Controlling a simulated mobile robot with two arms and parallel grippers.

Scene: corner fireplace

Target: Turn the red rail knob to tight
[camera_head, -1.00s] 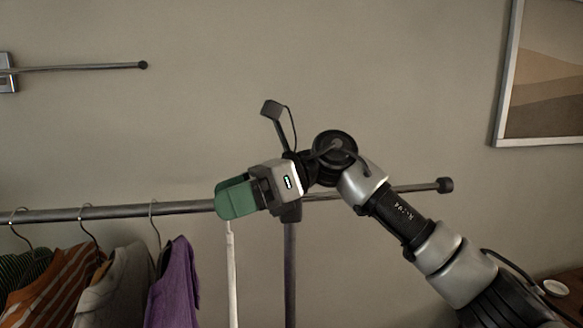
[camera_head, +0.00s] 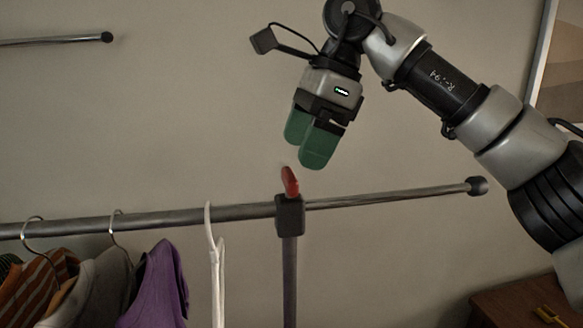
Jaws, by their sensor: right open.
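The red rail knob (camera_head: 290,182) stands on top of the dark clamp block (camera_head: 290,215) where the clothes rail (camera_head: 385,198) meets its upright post (camera_head: 289,280). The knob is narrow and leans slightly to the left. My right gripper (camera_head: 304,152) has green fingers pointing down, just above the knob and slightly to its right. It is open and empty, with a gap between its fingertips and the knob. My left gripper is not in view.
A white hanger (camera_head: 214,255) hangs on the rail just left of the post. Several clothes, including a purple garment (camera_head: 155,285), hang further left. A second rod (camera_head: 60,40) is on the wall at upper left. A wooden surface (camera_head: 515,300) is at lower right.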

